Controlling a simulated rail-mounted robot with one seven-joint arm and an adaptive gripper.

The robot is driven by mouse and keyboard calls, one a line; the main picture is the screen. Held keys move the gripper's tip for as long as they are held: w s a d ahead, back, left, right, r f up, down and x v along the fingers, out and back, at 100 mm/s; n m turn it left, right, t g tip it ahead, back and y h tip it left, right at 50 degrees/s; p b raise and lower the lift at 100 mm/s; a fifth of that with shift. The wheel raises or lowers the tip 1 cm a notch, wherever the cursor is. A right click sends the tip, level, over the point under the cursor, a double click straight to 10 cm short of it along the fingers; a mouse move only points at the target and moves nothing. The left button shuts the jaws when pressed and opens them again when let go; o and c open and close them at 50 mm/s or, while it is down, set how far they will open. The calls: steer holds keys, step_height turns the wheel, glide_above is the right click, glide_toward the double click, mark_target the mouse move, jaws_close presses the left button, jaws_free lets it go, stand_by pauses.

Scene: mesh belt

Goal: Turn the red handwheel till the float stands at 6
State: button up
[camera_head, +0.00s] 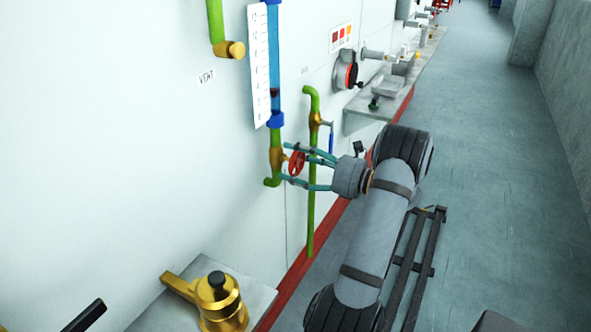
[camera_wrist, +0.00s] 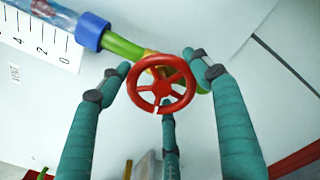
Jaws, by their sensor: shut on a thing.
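The red handwheel (camera_head: 297,163) sits on a brass valve on the green pipe under the sight glass; its rim and spokes face me in the wrist view (camera_wrist: 161,84). My gripper (camera_head: 306,165) has its teal fingers around the wheel, two at the upper sides and one below, shut on it. The clear blue gauge tube (camera_head: 275,50) stands above, beside a white number scale (camera_head: 259,70). A dark float (camera_head: 274,93) shows low in the tube. The wrist view shows the scale's 0, 2 and 4 marks (camera_wrist: 42,38); the float's exact reading is unclear.
A second green pipe (camera_head: 311,200) with a blue-handled valve (camera_head: 331,140) stands close right of the wheel. A brass fitting (camera_head: 220,300) is on a ledge at the lower left. Further along the wall are a shelf (camera_head: 362,119) and fittings.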

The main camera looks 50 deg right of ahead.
steer(key=n+b, duration=0.3)
steer(key=b, duration=0.1)
steer(key=shift+d+n, duration=0.15)
steer(key=shift+n, duration=0.25)
steer(key=n+b, duration=0.3)
steer(key=b, duration=0.1)
steer(key=shift+n, duration=0.3)
steer(key=n+b, duration=0.4)
steer(key=b, duration=0.2)
steer(key=shift+a+r+n+b, duration=0.15)
steer(key=shift+a+n+b, duration=0.1)
steer(key=shift+n+b, duration=1)
steer(key=shift+w, duration=0.1)
steer(key=o, duration=1.2)
steer(key=shift+a, duration=0.15)
steer(key=shift+c, duration=0.2)
